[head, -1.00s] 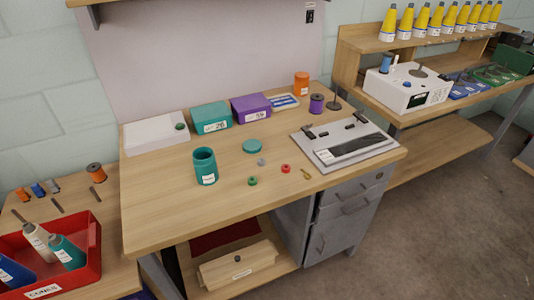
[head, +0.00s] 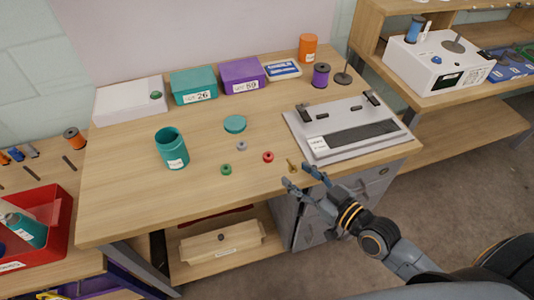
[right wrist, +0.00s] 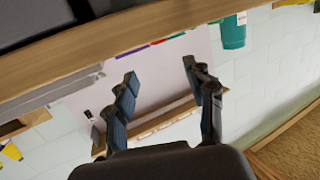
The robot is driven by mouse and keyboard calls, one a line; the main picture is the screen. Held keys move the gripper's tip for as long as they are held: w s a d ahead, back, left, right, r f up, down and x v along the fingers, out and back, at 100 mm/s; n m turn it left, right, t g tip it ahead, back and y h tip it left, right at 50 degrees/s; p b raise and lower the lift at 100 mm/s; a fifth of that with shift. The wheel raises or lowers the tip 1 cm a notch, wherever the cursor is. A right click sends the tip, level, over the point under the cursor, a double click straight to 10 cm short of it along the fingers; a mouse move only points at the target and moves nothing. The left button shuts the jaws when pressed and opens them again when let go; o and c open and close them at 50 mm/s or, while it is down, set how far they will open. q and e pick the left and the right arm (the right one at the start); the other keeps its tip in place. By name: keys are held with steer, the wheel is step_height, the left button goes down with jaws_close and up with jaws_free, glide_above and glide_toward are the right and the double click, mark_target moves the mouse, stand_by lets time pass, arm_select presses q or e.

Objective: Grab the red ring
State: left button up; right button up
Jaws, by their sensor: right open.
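The small red ring (head: 268,157) lies flat on the wooden table (head: 130,205) near its front edge, in the head view. My right gripper (head: 298,174) is open and empty, at the table's front edge, to the right of the ring and a little nearer to me. The right wrist view shows its two spread fingers (right wrist: 158,75) with nothing between them; the ring cannot be made out there. My left gripper is not in view.
Near the ring are a green ring (head: 226,170), a grey ring (head: 241,146) and a small brass-coloured piece (head: 292,165). A teal jar (head: 172,149) stands open to the left, its lid (head: 235,124) behind. A grey board device (head: 312,133) lies to the right.

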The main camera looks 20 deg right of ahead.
mark_target(271, 157)
steer(key=x, duration=0.4)
steer(key=shift+w+f, duration=0.1)
steer(key=shift+w, duration=0.15)
steer(key=shift+f+p+x, duration=0.15)
steer(key=shift+p+x, duration=0.05)
steer(key=shift+x, duration=1.3)
steer(key=shift+f+p+x, duration=0.15)
steer(key=shift+f+x, duration=0.05)
steer(key=shift+x, duration=1.35)
steer(key=shift+s+a, duration=0.15)
steer(key=shift+s, duration=0.05)
steer(key=c, duration=0.8)
